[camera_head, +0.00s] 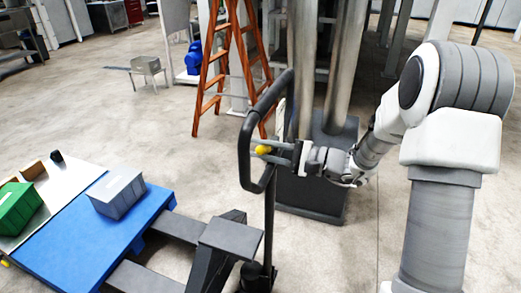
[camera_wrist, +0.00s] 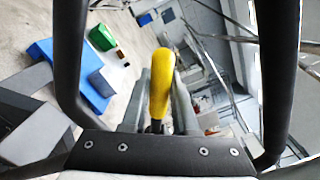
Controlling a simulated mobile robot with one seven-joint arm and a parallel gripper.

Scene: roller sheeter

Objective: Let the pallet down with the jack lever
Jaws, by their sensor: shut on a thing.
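The yellow jack lever (camera_head: 263,149) sits inside the dark loop handle (camera_head: 244,150) of the pallet jack (camera_head: 232,236). It also shows in the middle of the wrist view (camera_wrist: 161,80). My gripper (camera_head: 275,152) reaches into the loop from the right and is shut on the lever, with one finger on each side of it. The finger contact is partly hidden by the lever in the wrist view. The blue pallet (camera_head: 130,228) is at the lower left, on the jack's forks. The gap between pallet and floor is hard to judge.
A grey box (camera_head: 118,195) is on the pallet. A green box (camera_head: 18,208) and small brown and dark items are on a pale surface beside it. An orange ladder (camera_head: 207,85) and thick metal columns (camera_head: 340,60) stand behind the handle. Open floor lies at the left.

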